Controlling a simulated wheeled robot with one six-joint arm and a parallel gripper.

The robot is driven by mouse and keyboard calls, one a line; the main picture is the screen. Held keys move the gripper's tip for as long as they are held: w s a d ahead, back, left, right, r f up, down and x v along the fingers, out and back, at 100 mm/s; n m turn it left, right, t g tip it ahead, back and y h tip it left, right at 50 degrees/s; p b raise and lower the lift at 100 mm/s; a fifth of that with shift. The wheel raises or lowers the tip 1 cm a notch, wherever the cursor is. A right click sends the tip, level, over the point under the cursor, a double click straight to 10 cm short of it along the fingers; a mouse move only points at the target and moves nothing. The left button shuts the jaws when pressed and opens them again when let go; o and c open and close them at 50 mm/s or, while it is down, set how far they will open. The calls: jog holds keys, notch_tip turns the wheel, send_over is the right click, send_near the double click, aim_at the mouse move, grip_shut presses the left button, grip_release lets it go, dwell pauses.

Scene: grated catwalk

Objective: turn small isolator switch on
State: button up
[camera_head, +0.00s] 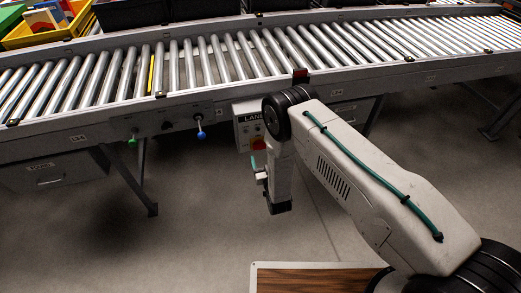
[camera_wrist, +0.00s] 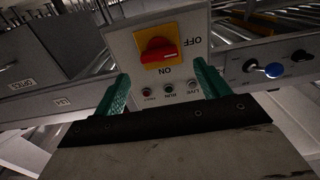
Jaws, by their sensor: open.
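The isolator switch is a red rotary knob (camera_wrist: 158,52) on a yellow square plate, on the face of a pale grey box. The wrist view shows it upside down, with OFF to the right and ON below. Its red handle lies nearly level, pointing right toward the OFF side. In the head view the box (camera_head: 243,130) hangs at the conveyor's near side, its knob partly hidden by my arm. My gripper (camera_wrist: 161,74) is open and empty, green fingers either side of the knob in the picture, apparently short of it. The gripper also shows below the box in the head view (camera_head: 254,166).
Three small lamps labelled LIVE, RUN and one unclear sit under the knob (camera_wrist: 169,90). A wood-topped surface (camera_head: 315,279) is at the front. Open floor lies below the conveyor.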

aim_at(260, 149)
jog(key=x, duration=0.5)
jog(key=shift+w+a, duration=0.1)
jog(key=shift+w, duration=0.25)
jog(key=c, duration=1)
